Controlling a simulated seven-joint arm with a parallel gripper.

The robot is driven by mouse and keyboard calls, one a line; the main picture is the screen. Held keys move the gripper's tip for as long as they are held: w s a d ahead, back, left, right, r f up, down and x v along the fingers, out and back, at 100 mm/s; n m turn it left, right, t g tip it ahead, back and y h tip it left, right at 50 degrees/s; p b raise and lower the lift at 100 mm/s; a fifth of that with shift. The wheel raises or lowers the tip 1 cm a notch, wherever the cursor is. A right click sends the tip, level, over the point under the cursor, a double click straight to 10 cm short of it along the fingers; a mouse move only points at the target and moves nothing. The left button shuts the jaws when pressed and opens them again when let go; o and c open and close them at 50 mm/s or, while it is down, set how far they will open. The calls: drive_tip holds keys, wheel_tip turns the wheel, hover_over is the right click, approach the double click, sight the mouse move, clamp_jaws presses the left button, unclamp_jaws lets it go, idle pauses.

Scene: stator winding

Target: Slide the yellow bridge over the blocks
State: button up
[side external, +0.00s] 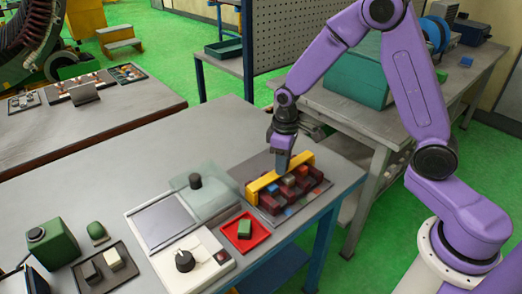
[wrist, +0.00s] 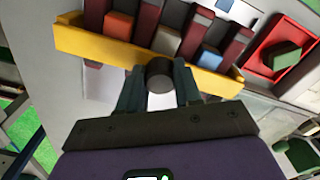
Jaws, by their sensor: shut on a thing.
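The yellow bridge (side external: 262,186) is a long bar along the left, far edge of the block group in the side view. It crosses the wrist view as a yellow bar (wrist: 95,45). The blocks (side external: 291,189) sit in rows between dark red walls; an orange block (wrist: 118,25), a grey block (wrist: 165,40) and a blue block (wrist: 210,57) show beside the bar. My gripper (side external: 283,168) points down at the bar's middle. In the wrist view its fingers (wrist: 160,88) are shut on a dark round knob at the bar. Whether the bridge touches the plate is unclear.
A red tray (side external: 262,245) with a green block stands close to the block group's near left. A clear cover (side external: 218,204) with a black knob and a white box with a dial (side external: 193,270) lie further left. The table's right edge is close to the blocks.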

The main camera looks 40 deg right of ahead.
drive_tip(key=shift+s+a+f, duration=0.15)
drive_tip(key=shift+s+f, duration=0.1)
drive_tip(key=shift+s, duration=0.55)
drive_tip(key=o, duration=0.5)
drive_tip(key=shift+s, duration=0.1)
drive_tip(key=shift+o, duration=1.3)
drive_tip(key=shift+r, duration=0.35)
drive_tip(key=shift+w+r, duration=0.2)
drive_tip(key=shift+r, duration=2.6)
drive_tip(key=s+r+n, duration=0.2)
drive_tip(key=s+n, duration=0.1)
drive_tip(key=s, duration=1)
drive_tip(key=s+d+r+n, duration=0.1)
drive_tip(key=s+r+n, duration=0.2)
drive_tip(key=s, duration=1)
drive_tip(key=shift+s+d+r+n, duration=0.15)
drive_tip(key=shift+s+r+n, duration=0.15)
